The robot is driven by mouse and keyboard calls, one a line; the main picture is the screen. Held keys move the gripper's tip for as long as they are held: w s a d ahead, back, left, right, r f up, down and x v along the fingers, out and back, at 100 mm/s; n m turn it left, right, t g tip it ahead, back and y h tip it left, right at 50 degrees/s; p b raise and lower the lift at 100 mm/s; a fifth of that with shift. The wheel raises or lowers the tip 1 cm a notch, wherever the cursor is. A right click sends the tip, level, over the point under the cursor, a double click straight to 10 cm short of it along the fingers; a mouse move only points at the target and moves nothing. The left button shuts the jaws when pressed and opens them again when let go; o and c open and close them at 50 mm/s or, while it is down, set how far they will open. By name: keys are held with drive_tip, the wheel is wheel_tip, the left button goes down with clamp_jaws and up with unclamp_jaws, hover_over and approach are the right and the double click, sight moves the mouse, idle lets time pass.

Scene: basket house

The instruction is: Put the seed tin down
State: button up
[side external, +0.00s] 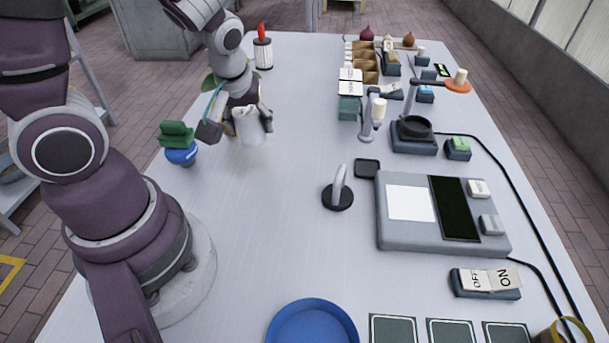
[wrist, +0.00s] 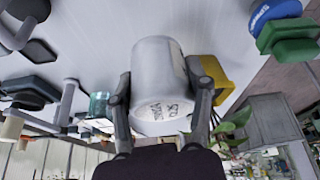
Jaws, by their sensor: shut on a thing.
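The seed tin (side external: 250,126) is a pale grey-white cylinder, held near the back left of the table in the side view. My gripper (side external: 249,118) is shut on it. In the wrist view the tin (wrist: 158,80) sits between the two fingers of my gripper (wrist: 162,92), with dark lettering on the end facing the camera. One finger presses each side. I cannot tell whether the tin touches the table (side external: 255,215) or hangs just above it.
A blue and green object (side external: 180,148) stands left of the tin. A white container with a red top (side external: 263,50) is behind. A hook on a black base (side external: 338,193), a grey console (side external: 440,215) and divided boxes (side external: 362,65) are to the right. The middle of the table is clear.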

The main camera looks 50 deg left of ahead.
sight(251, 110)
drive_tip(key=r, duration=0.4)
drive_tip(key=shift+w+d+r, duration=0.2)
drive_tip(key=shift+d+r, duration=0.05)
drive_tip(key=w+d+m+h, duration=0.3)
drive_tip(key=d+m+h, duration=0.3)
drive_tip(key=d+m, duration=1.7)
drive_tip(key=d+f+n, duration=0.1)
drive_tip(key=f, duration=0.3)
drive_tip(key=d+f+n, duration=0.2)
drive_tip(key=f, duration=0.2)
drive_tip(key=d+f+n, duration=0.2)
drive_tip(key=f, duration=0.3)
drive_tip(key=shift+w+d+f+t, duration=0.1)
drive_tip(key=shift+w+t, duration=0.1)
drive_tip(key=shift+t, duration=0.2)
drive_tip(key=o, duration=0.7)
drive_tip(key=shift+f, duration=0.1)
drive_tip(key=shift+o, duration=0.8)
